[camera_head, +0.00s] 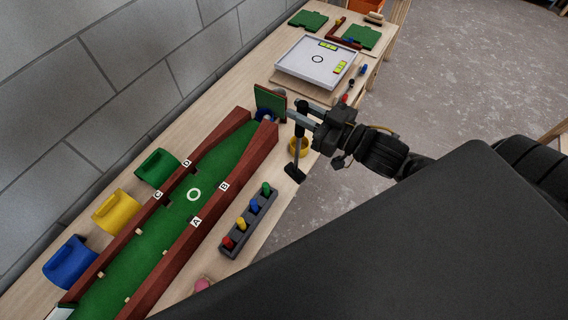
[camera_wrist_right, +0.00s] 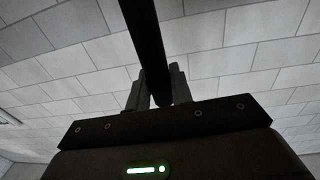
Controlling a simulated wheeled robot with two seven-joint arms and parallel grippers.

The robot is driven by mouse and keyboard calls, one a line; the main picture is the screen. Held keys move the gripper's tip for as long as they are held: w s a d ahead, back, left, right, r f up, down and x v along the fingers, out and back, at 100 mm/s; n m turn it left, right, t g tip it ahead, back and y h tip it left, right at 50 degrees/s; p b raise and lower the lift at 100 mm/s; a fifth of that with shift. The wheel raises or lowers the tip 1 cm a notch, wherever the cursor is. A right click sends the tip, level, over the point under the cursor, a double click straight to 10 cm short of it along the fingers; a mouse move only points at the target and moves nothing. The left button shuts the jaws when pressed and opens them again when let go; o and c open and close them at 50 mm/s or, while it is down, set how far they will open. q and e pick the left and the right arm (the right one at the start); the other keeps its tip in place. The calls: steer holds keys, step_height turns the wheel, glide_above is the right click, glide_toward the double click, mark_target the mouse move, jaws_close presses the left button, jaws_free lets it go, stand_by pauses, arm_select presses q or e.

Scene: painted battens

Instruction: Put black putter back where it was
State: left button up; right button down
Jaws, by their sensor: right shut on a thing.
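My right gripper (camera_head: 292,117) reaches in from the right above the table's right side. It is shut on the black putter, which hangs roughly upright with its dark head (camera_head: 294,173) low by the table's right edge. I cannot tell whether the head touches the table. In the right wrist view the putter's black shaft (camera_wrist_right: 146,38) runs up from between the fingers (camera_wrist_right: 157,92). My left gripper is not in view.
A green putting lane (camera_head: 160,231) with red-brown walls lies left of the putter. A green panel (camera_head: 270,102) stands at the lane's far end; a white tray (camera_head: 312,66) lies behind.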

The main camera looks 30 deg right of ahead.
steer(key=s+a+n+g+y, duration=0.3)
steer(key=s+y, duration=0.1)
steer(key=w+d+f+b, duration=0.3)
steer(key=w+f+b, duration=0.3)
steer(key=w+f, duration=0.7)
steer(key=shift+w+d, duration=0.3)
steer(key=shift+d, duration=0.05)
stand_by(0.4)
steer(key=shift+f, duration=0.2)
steer(key=shift+f, duration=0.1)
steer(key=c, duration=1.2)
jaws_free()
steer(key=shift+c, duration=0.2)
